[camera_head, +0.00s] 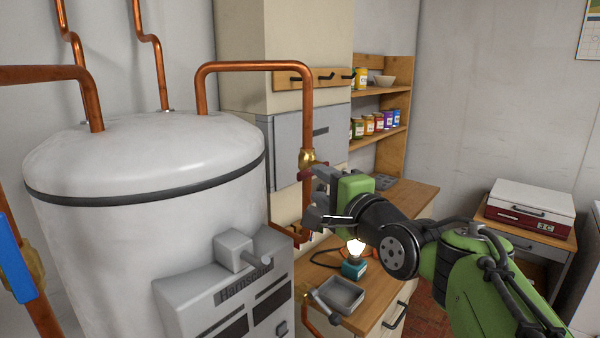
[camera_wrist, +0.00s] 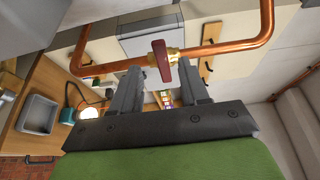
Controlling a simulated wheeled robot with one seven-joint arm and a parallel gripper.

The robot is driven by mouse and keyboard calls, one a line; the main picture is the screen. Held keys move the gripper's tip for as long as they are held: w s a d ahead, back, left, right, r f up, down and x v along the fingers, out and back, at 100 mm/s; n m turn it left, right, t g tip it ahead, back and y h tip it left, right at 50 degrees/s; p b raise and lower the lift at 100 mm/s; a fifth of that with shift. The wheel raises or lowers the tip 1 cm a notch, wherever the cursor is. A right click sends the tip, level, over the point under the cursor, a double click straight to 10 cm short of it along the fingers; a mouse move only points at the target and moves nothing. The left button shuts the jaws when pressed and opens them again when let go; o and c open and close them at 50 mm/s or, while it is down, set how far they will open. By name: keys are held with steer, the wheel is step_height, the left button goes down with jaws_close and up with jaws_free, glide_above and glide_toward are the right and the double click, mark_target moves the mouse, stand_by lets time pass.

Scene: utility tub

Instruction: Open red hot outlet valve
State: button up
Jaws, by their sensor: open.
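The red valve handle (camera_wrist: 161,61) shows in the wrist view on a brass valve body (camera_wrist: 174,56) set in a copper pipe. My gripper (camera_wrist: 157,76) is open, with its two grey fingers apart. In that view the handle lies just beyond the fingertips, between their lines and nearer the left one; I cannot tell whether they touch. In the head view the brass valve body (camera_head: 307,158) sits on the vertical copper pipe beside the tank. My gripper (camera_head: 313,195) is at that pipe and partly hides the valve's handle.
The white tank (camera_head: 140,165) with a grey control box (camera_head: 235,285) stands left of my gripper. A blue valve handle (camera_head: 14,258) is at the far left. Below are a wooden counter (camera_head: 415,195), a lit lamp (camera_head: 355,255) and a grey tray (camera_head: 341,294).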

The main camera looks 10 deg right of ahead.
mark_target(307, 176)
steer(key=x, duration=0.6)
steer(key=shift+w+a, duration=0.15)
steer(key=shift+w, duration=0.15)
jaws_close()
